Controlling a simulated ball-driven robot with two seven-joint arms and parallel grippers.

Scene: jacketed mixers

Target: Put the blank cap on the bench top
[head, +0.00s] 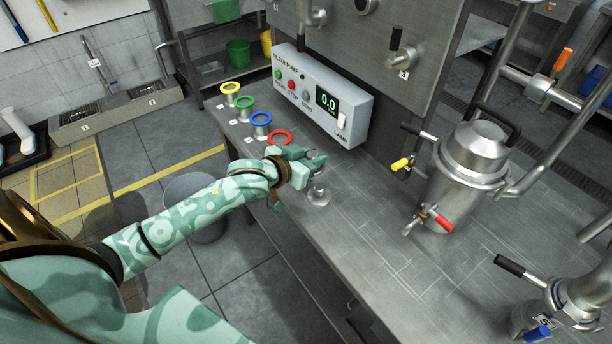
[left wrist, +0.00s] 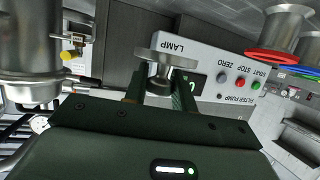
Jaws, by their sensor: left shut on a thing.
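The blank cap (head: 318,197) is a small shiny metal piece with a round flange and a narrower stem. My left gripper (head: 316,170) is shut on its stem, with the flange pointing down, over the left part of the grey bench top (head: 372,235). In the head view the flange is at or close above the bench surface; I cannot tell whether it touches. In the left wrist view the cap (left wrist: 166,54) sits between the two dark fingers (left wrist: 160,90), its flange beyond the tips. My right gripper is not in view.
The filter pump box (head: 322,95) stands behind the cap. Several coloured rings, including a red one (head: 280,137), line the bench's left edge. A jacketed steel vessel (head: 468,165) with valve handles stands to the right. The bench between the cap and the vessel is clear.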

